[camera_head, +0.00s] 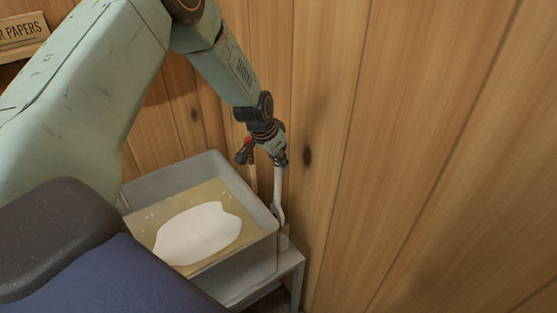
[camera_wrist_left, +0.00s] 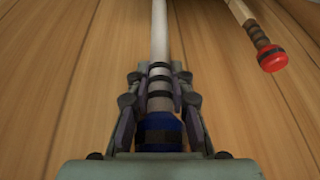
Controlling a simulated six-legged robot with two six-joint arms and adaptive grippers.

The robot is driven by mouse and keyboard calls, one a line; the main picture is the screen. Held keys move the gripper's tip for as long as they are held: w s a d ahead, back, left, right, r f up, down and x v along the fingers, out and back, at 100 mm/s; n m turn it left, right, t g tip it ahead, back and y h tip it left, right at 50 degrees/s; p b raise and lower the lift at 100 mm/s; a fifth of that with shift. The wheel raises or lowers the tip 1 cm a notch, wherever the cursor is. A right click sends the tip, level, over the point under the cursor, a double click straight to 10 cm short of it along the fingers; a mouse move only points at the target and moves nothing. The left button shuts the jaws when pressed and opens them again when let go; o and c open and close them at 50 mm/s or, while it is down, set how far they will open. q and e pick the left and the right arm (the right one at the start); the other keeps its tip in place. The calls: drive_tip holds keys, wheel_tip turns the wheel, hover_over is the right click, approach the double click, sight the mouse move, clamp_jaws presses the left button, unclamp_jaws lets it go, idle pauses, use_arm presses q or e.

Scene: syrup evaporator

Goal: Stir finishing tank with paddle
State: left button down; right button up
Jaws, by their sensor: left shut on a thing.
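The finishing tank (camera_head: 265,243) is a grey open box holding tan liquid with a white foamy patch on it. My left gripper (camera_head: 279,158) is above the tank's far right corner. It is shut on the blue-ended, black-banded handle of a pale-shafted tool (camera_head: 278,185). The tool hangs nearly upright just outside the tank's right wall, its lower end at a small grey holder (camera_head: 284,240). In the left wrist view its shaft (camera_wrist_left: 159,35) runs straight away between the fingers (camera_wrist_left: 159,95). I cannot tell whether it is the paddle. My right gripper is out of view.
A second tool with a wooden shaft and red end (camera_wrist_left: 273,59) stands beside the held one; its red end (camera_head: 244,151) is left of my gripper. Plank walls (camera_head: 420,130) close in behind and right. The tank rests on a pale stand (camera_head: 288,262).

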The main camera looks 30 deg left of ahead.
use_arm(q)
drive_tip(key=shift+w+r+p, duration=0.1)
drive_tip(key=shift+r+p, duration=1.15)
drive_tip(key=shift+r, duration=3.5)
drive_tip(key=shift+d, duration=0.1)
